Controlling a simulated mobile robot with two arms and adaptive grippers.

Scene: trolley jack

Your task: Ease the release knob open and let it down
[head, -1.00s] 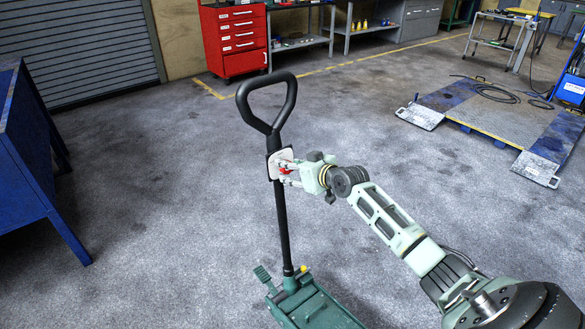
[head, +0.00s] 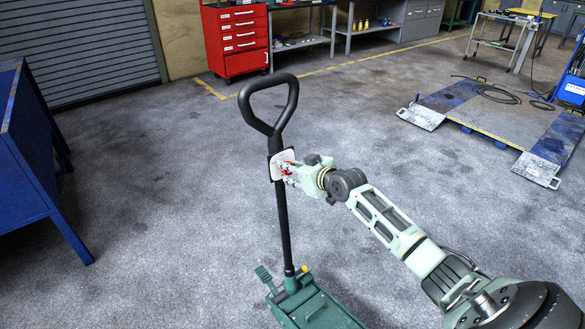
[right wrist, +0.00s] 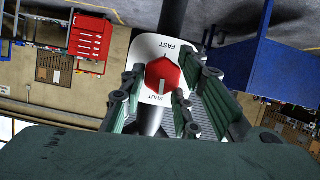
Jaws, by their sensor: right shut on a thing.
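The trolley jack (head: 318,307) is green, with a black handle (head: 284,225) standing up from it and a loop grip at the top. A white plate (right wrist: 148,50) on the handle carries the words FAST and SHUT, upside down in the right wrist view. The red release knob (right wrist: 164,75) sits on this plate, its white mark on the side by SHUT. My right gripper (head: 288,170) has its fingers on both sides of the knob and is shut on it; in the head view it hides most of the knob. My left gripper is not in view.
A blue bench (head: 30,150) stands at the left. A red tool cabinet (head: 236,40) and grey shelves (head: 300,42) are at the back. A low lift platform (head: 490,120) lies at the right. The floor around the jack is clear.

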